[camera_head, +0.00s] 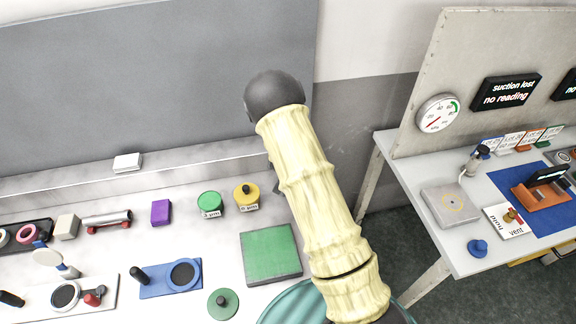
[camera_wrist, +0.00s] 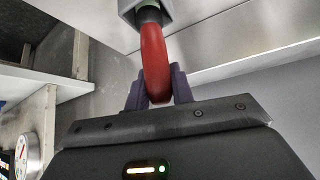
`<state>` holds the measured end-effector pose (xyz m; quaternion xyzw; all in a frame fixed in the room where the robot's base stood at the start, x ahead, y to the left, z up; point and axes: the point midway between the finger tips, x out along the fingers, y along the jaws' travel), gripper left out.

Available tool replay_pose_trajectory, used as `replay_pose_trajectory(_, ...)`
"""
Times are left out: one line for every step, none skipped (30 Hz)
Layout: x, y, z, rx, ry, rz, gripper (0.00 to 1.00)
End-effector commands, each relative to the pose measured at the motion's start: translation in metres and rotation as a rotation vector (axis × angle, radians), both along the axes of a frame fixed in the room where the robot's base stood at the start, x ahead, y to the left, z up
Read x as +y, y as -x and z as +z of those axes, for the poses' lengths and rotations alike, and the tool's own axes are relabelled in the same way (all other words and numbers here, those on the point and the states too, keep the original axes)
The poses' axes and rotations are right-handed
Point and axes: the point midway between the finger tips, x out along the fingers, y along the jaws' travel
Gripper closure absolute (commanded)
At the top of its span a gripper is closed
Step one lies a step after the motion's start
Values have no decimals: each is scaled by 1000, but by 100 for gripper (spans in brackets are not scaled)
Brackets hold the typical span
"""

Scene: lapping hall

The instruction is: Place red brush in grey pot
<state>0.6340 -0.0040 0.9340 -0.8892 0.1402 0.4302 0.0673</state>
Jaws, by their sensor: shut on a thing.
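In the wrist view my gripper (camera_wrist: 158,86) is shut on the red brush (camera_wrist: 154,62), with a dark purple finger on either side of its handle. The handle runs up the picture to a dark green band. Beyond the band the brush's far end meets a grey, angular, hollow-looking thing (camera_wrist: 130,9), which may be the grey pot and is cut by the top edge. I cannot tell how deep the brush sits in it. In the head view my sleeved arm hides the gripper and brush, and no grey pot is clearly seen.
A bench at left bears a green square plate (camera_head: 271,254), a green tin (camera_head: 209,203), a yellow tin (camera_head: 246,195), a purple block (camera_head: 160,212) and a blue holder (camera_head: 171,279). A second table (camera_head: 470,262) with a gauge panel (camera_head: 437,112) stands at right, across a floor gap.

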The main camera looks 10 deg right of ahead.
Motion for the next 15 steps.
replay_pose_trajectory(0,0,-5,2,0,-1,100)
replay_pose_trajectory(0,0,-8,0,0,0,100)
replay_pose_trajectory(0,0,-11,0,-1,-1,100)
replay_pose_trajectory(0,0,-12,-1,0,-1,100)
replay_pose_trajectory(0,0,-13,-1,0,-1,100)
replay_pose_trajectory(0,0,-13,-1,-1,0,100)
replay_pose_trajectory(0,0,-13,-1,-1,0,100)
replay_pose_trajectory(0,0,-13,-1,-1,0,100)
replay_pose_trajectory(0,0,-13,-1,-1,0,100)
replay_pose_trajectory(0,0,-13,-1,-1,0,100)
replay_pose_trajectory(0,0,-13,-1,-1,0,100)
replay_pose_trajectory(0,0,-13,-1,-1,0,100)
replay_pose_trajectory(0,0,-15,-1,-1,0,100)
replay_pose_trajectory(0,0,-16,-1,-1,0,100)
replay_pose_trajectory(0,0,-17,-1,-1,0,100)
